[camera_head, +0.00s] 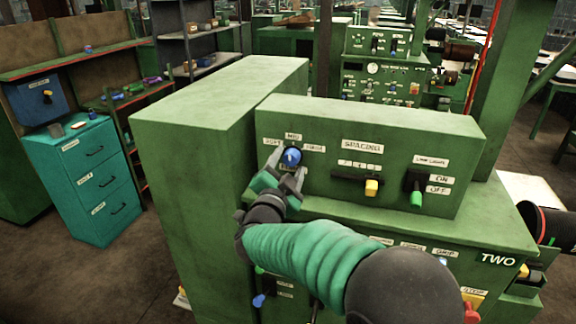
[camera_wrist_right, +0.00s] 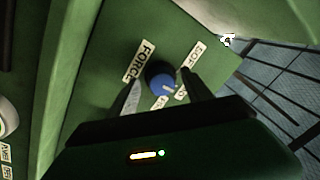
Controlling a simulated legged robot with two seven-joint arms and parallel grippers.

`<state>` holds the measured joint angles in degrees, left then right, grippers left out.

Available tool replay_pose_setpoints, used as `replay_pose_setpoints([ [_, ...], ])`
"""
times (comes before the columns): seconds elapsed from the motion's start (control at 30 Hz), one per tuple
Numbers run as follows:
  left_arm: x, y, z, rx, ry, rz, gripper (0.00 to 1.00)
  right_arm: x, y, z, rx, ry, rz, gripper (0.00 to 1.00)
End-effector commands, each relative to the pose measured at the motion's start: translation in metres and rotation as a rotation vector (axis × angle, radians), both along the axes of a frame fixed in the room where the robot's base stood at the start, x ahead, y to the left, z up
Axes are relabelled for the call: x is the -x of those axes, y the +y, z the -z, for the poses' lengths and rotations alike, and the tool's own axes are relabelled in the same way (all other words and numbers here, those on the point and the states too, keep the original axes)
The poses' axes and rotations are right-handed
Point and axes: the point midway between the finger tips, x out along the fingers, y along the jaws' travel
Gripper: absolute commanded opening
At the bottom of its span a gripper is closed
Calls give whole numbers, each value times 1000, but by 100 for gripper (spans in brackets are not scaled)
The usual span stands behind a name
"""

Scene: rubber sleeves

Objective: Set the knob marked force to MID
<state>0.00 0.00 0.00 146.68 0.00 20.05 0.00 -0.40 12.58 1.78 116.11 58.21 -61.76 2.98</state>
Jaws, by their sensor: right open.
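The force knob (camera_head: 291,157) is a round blue knob at the left of the green box's front. In the head view labels sit around it: SOFT on the left, MID (camera_head: 293,136) above, one on the right. In the right wrist view the blue knob (camera_wrist_right: 158,76) shows a white mark on its lower right side, roughly toward the MID label (camera_wrist_right: 181,92); the exact setting is unclear. My right gripper (camera_head: 287,170) is open, its fingers on either side of the knob; I cannot tell whether they touch it. My left gripper is out of view.
A SPACING slider with a yellow handle (camera_head: 371,187) and a green-tipped switch (camera_head: 417,190) are right of the knob on the same panel. A tall green cabinet (camera_head: 190,130) stands at the left. More controls lie below, partly behind my right arm.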

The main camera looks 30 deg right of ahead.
Motion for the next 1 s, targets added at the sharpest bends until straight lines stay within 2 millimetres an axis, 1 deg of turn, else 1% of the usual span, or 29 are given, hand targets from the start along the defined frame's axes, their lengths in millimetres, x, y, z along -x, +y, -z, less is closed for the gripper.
replay_pose_setpoints([
  [0.07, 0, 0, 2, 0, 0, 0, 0, 4, 5, 1, -1, -1, -3, 58],
  [0.17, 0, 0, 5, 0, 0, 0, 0, 16, 18, 2, 0, -2, -4, 58],
  [0.5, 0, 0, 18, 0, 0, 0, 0, 83, 90, 9, 0, -3, -6, 58],
  [0.6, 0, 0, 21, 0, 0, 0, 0, 99, 106, 11, 1, 0, -5, 58],
  [0.7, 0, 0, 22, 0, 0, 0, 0, 109, 117, 11, -1, -1, -3, 58],
  [0.8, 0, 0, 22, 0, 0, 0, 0, 114, 122, 12, 1, 1, -1, 58],
  [1.0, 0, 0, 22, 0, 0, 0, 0, 116, 123, 11, 0, 1, -1, 58],
])
